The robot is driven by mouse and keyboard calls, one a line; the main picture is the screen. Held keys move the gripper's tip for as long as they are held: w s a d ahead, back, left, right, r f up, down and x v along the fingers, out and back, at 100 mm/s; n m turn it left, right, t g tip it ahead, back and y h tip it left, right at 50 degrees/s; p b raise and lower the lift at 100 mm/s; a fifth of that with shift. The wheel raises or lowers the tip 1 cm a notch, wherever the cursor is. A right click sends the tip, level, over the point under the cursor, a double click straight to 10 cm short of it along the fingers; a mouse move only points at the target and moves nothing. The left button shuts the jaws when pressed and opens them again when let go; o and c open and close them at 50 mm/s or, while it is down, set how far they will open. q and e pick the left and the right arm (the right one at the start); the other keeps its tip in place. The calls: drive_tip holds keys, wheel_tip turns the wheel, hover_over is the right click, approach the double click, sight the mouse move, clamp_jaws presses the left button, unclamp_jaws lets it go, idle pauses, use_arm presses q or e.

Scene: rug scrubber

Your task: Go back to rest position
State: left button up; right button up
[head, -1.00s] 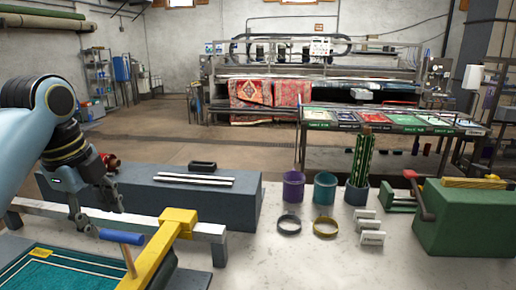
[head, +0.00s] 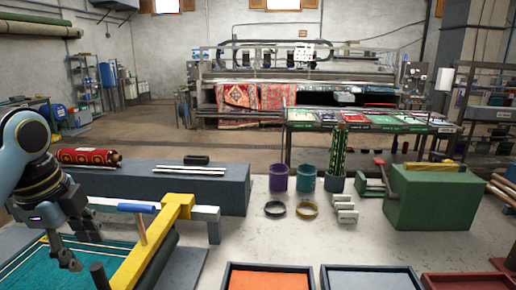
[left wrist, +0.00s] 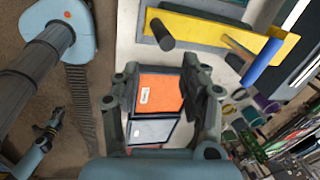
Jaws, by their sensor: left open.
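My left gripper (head: 78,258) is at the left of the head view, above the teal rug (head: 40,272) near the yellow clamp bar (head: 150,245). Its fingers are apart with nothing between them. In the left wrist view my left gripper (left wrist: 160,100) shows its fingers spread wide, with the orange tray (left wrist: 158,91) and a grey-blue tray (left wrist: 150,131) seen below through the gap. The yellow bar also shows in that view (left wrist: 215,30), with its blue handle (left wrist: 262,62). My right gripper cannot be made out in the head view.
A rolled red rug (head: 88,156) lies at the grey block (head: 215,185). A purple cup (head: 278,178), a teal cup (head: 306,179) and two rings stand mid-table. A green box (head: 437,200) is at the right. An orange tray (head: 268,280) is at the front.

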use_arm(q)
drive_tip(key=s+d+f+n+t, duration=0.1)
drive_tip(key=s+d+f+n, duration=0.15)
drive_tip(key=s+n, duration=0.75)
drive_tip(key=s+d+f+n, duration=0.1)
drive_tip(key=s+f+n, duration=0.4)
drive_tip(key=s, duration=0.8)
drive_tip(key=s+a+f+n+g+b, duration=0.2)
drive_tip(key=f+b, duration=1.2)
drive_tip(key=f, duration=2.6)
drive_tip(key=s+a+f+b, duration=0.1)
drive_tip(key=s+f+b, duration=0.4)
drive_tip(key=s+f, duration=0.4)
drive_tip(key=s+a+f+b, duration=0.1)
drive_tip(key=s+f+b, duration=0.4)
drive_tip(key=s+f, duration=0.4)
wheel_tip(320, 180, down, 8)
drive_tip(key=shift+r+m+y+b, duration=0.15)
drive_tip(key=shift+m+y+b, duration=0.15)
drive_tip(key=shift+y, duration=0.1)
